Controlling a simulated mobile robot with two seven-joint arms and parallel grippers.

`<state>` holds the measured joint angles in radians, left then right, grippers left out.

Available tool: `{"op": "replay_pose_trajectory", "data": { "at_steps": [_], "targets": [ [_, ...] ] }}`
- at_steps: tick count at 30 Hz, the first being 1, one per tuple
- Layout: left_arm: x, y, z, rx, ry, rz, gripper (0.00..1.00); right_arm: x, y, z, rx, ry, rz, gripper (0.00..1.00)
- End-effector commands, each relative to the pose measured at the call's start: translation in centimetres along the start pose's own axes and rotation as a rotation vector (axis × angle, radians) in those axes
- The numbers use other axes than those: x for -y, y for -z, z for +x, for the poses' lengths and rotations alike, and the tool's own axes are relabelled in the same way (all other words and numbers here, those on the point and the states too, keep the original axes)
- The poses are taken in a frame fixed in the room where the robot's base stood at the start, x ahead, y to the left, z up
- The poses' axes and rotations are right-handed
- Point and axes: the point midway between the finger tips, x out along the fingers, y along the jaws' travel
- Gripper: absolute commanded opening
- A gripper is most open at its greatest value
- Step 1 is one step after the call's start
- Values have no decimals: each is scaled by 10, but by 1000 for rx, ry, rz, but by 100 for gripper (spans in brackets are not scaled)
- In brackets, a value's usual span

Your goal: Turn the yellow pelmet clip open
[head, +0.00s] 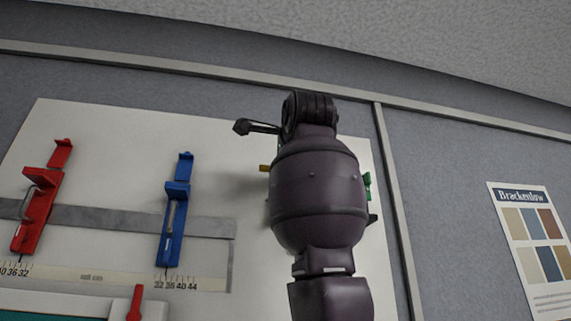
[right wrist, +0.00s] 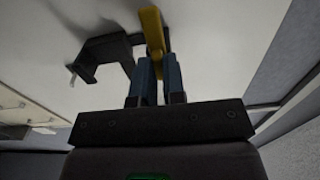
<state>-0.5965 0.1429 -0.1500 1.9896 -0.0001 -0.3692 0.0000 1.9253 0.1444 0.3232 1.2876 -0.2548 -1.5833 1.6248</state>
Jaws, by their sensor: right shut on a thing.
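The yellow pelmet clip (right wrist: 152,30) shows in the right wrist view as a yellow bar running up from between my fingers. My right gripper (right wrist: 157,62) is shut on it, with one blue finger on each side. In the head view my right arm hides nearly all of the clip and the gripper. Only a small yellow tip (head: 264,168) shows at the arm's left edge. Whether the clip is turned cannot be told. My left gripper is in neither view.
A red clip (head: 38,212) and a blue clip (head: 174,215) sit on the white board (head: 110,135) to the left. A green part (head: 367,186) peeks out right of my arm. A dark hooked bracket (right wrist: 103,55) is close left of my fingers. A colour chart (head: 530,240) hangs at right.

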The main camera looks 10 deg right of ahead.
Motion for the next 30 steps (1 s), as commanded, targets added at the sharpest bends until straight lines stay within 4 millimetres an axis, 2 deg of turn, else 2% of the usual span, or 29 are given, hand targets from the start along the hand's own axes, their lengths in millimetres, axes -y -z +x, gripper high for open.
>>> {"op": "replay_pose_trajectory", "data": {
  "at_steps": [4, 5, 9, 20, 23, 30],
  "targets": [
    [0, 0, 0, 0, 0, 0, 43, -1, 0, 0, -1, -2, 2, 0],
    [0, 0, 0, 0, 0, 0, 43, -1, 0, 0, -1, -2, 2, 14],
    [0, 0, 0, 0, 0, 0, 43, 0, 0, 0, 0, -2, 1, 35],
    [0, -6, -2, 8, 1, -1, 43, 0, 0, -4, 0, 1, 0, 36],
    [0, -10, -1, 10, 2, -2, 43, -1, 0, -14, 1, 2, 1, 36],
    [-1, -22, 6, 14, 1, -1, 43, -2, 0, -56, 1, 2, 1, 36]
  ]
}}
